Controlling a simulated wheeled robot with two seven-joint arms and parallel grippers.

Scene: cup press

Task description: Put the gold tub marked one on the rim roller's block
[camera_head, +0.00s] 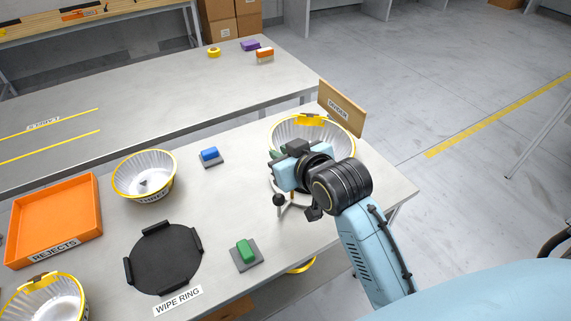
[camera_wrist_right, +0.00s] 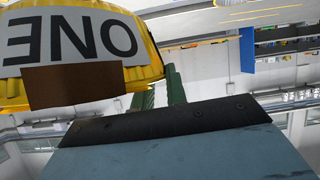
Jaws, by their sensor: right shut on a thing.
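The gold tub marked ONE (camera_head: 335,128), with a gold rim and pale ribbed inside, is at the table's right end. A device with a black ball knob (camera_head: 279,200) and pale feet, perhaps the rim roller, is partly hidden under my gripper and the tub. Whether the tub touches its block cannot be told. My left gripper is out of view.
A wooden divider (camera_head: 342,108) stands close behind the tub. The tub marked THREE (camera_head: 145,178), a black wipe ring (camera_head: 165,260), green (camera_head: 246,252) and blue (camera_head: 210,155) buttons and an orange rejects tray (camera_head: 55,220) lie leftward. Another gold-rimmed tub (camera_head: 45,300) is at lower left.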

